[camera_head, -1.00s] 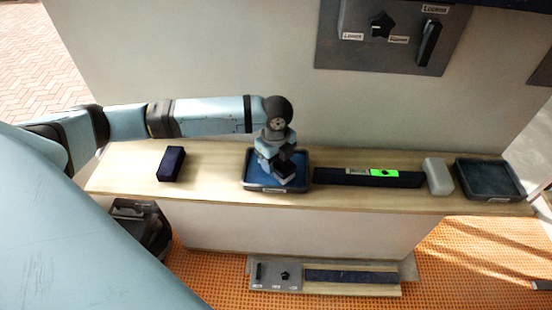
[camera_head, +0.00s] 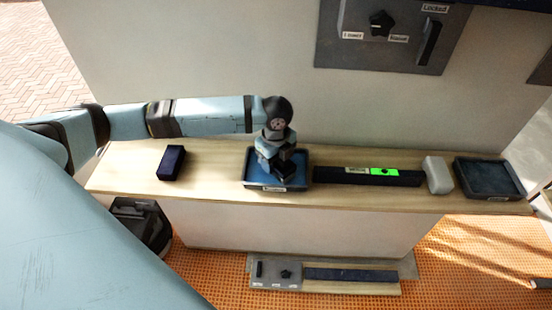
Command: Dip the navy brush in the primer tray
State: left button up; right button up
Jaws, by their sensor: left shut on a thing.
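The primer tray (camera_head: 304,183) is a dark, shallow tray with a blue inside and a small label on its front wall. It sits at the middle of the wooden counter. My left gripper (camera_head: 284,172) reaches in from the left and points down over the tray, with its tip low inside the tray's outline. It is shut on the navy brush, which the gripper mostly hides. I cannot tell whether the bristles touch the primer. My right gripper is not in view.
A navy block (camera_head: 171,163) lies left on the counter (camera_head: 215,165). A dark bar with a green window (camera_head: 367,177), a pale block (camera_head: 438,175) and a second dark tray (camera_head: 490,179) stand to the right. A grey panel (camera_head: 385,50) with a knob and lever is on the wall.

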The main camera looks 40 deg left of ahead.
pick_arm(q)
jog(key=shift+f+p, duration=0.1)
jog(key=shift+p, duration=0.3)
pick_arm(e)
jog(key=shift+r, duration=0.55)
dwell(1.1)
pick_arm(q)
notch_tip(320, 180, up, 2)
jog(key=shift+p, duration=1.15)
notch_tip(320, 180, up, 3)
jog(key=p, duration=0.3)
jog(key=shift+p, duration=0.35)
jog(key=shift+r+p, duration=0.4)
jog(key=shift+r, duration=0.7)
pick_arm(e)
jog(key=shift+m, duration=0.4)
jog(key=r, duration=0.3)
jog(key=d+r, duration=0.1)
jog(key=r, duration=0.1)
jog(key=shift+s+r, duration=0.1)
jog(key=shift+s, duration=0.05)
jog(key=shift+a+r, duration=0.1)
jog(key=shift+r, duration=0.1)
